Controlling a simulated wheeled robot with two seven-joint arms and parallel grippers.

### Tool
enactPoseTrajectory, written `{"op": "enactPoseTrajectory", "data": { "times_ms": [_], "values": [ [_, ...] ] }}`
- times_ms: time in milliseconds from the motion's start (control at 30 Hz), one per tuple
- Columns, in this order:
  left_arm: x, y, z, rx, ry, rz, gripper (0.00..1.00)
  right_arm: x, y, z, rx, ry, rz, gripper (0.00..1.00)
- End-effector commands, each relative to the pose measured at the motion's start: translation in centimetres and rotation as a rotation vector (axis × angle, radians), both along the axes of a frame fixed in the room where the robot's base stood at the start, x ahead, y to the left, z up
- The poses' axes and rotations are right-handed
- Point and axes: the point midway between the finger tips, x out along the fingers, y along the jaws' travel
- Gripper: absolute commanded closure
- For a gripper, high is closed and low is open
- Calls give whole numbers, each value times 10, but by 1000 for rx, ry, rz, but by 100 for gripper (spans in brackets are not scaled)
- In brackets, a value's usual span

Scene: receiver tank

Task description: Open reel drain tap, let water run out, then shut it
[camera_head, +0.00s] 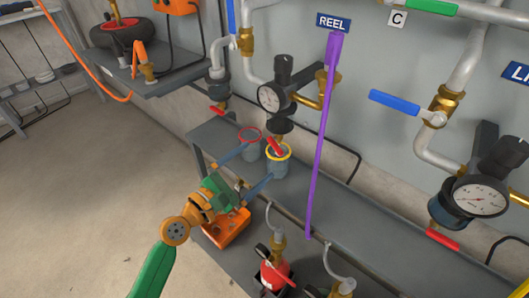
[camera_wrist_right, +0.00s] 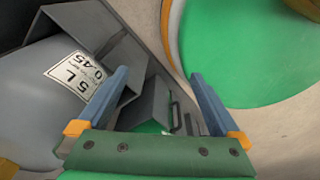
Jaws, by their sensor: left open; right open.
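Below the REEL sign (camera_head: 333,22) hangs a filter unit with a round gauge (camera_head: 268,98). A small red tap handle (camera_head: 274,146) sits under it, tilted, just above a grey cup with a yellow rim (camera_head: 278,163). No running water can be made out. My left gripper (camera_head: 258,163) is open, its two blue-grey fingers pointing at the cups, with nothing seen between them. Whether a finger touches a cup is unclear. My right gripper (camera_wrist_right: 160,75) is open and empty in the right wrist view, before a grey tank with a 5 L label (camera_wrist_right: 78,75).
A grey cup with a red rim (camera_head: 250,148) stands left of the yellow-rimmed one on a grey bench (camera_head: 340,210). A long purple bar (camera_head: 320,140) hangs close on the right. Another red tap (camera_head: 216,110) and a second gauge unit (camera_head: 478,200) flank the area. The left floor is clear.

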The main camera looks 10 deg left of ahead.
Motion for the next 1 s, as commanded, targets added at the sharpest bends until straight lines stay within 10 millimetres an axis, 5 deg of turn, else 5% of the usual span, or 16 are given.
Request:
{"op": "enactPoseTrajectory", "data": {
  "times_ms": [300,433,600,800,1000],
  "values": [
    [-8,5,0,0,0,0,0,0,0,0,0,0,0,0],
    [-8,5,4,110,-79,-4,35,0,0,4,0,0,0,0],
    [-8,5,14,685,-475,-10,75,0,0,18,0,0,0,0],
    [-8,11,12,1215,-817,-2,75,0,0,25,0,0,0,0],
    [10,1,13,1311,-878,5,75,0,0,29,0,0,0,0]
  ]
}}
